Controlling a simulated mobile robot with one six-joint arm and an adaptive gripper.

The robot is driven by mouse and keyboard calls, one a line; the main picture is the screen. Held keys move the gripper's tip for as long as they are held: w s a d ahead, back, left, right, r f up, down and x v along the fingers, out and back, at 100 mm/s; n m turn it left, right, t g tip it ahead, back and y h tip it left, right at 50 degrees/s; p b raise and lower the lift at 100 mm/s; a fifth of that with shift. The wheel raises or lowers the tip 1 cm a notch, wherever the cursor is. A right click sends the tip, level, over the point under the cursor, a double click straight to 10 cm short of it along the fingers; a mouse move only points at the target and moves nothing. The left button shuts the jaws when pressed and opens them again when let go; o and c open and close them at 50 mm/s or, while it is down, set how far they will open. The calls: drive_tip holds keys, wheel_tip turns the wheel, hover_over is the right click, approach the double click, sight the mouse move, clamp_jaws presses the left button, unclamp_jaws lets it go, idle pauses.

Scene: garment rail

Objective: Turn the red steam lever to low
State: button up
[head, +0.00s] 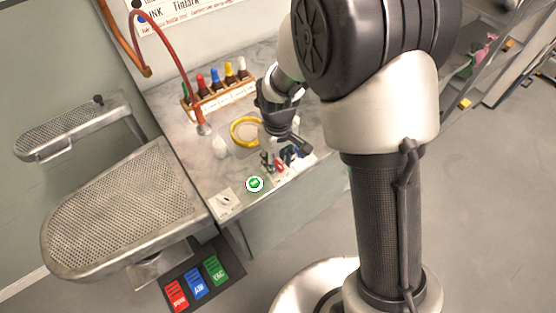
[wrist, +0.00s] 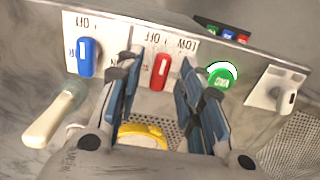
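The red steam lever (wrist: 160,72) sits on a white plate in the wrist view. The plate has upside-down markings, with OFF at its upper left and LOW at its upper right. The lever stands nearly straight up and down in the picture, its lower end leaning slightly left. My gripper (wrist: 157,88) is open, with one finger on each side of the lever and gaps visible on both sides. In the head view the lever (head: 280,168) shows as a small red piece beside my gripper (head: 271,159). The exact depth of the fingertips is hard to tell.
A blue lever (wrist: 86,57) is left of the red one in the wrist view. A green button (wrist: 221,80) and a white switch (wrist: 285,98) are to the right. A yellow coil (head: 243,131) and a bottle rack (head: 220,92) are behind on the marble counter.

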drive_tip(key=shift+c, duration=0.2)
clamp_jaws()
drive_tip(key=shift+m, duration=0.4)
drive_tip(key=m+p, duration=0.1)
drive_tip(key=m, duration=0.2)
drive_tip(key=shift+r+m+p, duration=0.1)
drive_tip(key=shift+m+p, duration=0.25)
drive_tip(key=shift+m, duration=0.05)
drive_tip(key=shift+m+p, duration=0.5)
drive_tip(key=shift+m, duration=1.6)
drive_tip(key=shift+o, duration=0.2)
unclamp_jaws()
